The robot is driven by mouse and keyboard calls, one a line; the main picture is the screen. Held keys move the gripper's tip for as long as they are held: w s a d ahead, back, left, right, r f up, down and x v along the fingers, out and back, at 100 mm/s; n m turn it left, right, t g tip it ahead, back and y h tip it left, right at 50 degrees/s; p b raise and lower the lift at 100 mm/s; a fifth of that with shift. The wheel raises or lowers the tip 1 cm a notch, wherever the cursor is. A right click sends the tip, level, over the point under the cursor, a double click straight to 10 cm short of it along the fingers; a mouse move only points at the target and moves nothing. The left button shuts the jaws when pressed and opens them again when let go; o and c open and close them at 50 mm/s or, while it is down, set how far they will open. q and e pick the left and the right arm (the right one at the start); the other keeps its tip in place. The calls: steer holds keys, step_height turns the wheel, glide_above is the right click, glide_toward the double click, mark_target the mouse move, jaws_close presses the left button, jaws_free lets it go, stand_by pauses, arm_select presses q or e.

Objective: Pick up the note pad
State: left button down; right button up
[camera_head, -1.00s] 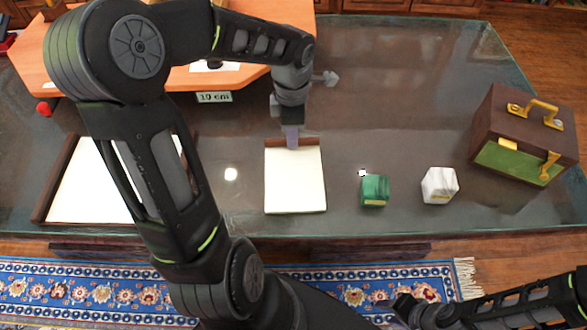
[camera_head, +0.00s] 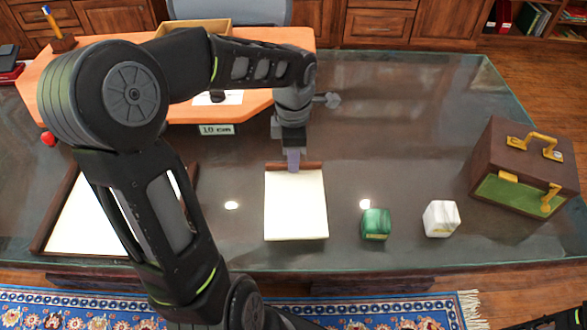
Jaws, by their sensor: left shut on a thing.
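The note pad (camera_head: 296,208) is a cream pad with a brown strip along its far edge. It appears at the middle of the glass-topped desk. My left gripper (camera_head: 293,162) points down at the pad's far edge and is shut on the brown strip. The fingertips are partly hidden by the gripper body. I cannot tell whether the pad is clear of the glass. My right gripper is not in view; only a bit of dark arm shows at the bottom right corner.
A green block (camera_head: 376,224) and a white block (camera_head: 441,218) stand right of the pad. A brown case (camera_head: 522,166) with gold handles is at the far right. A framed cream sheet (camera_head: 84,216) lies left, partly behind my arm. An orange raised board (camera_head: 257,98) stands behind.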

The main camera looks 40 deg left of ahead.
arm_select(q)
step_height(320, 180, up, 7)
steer(key=shift+f, duration=0.2)
steer(key=shift+d+f, duration=0.1)
stand_by(0.5)
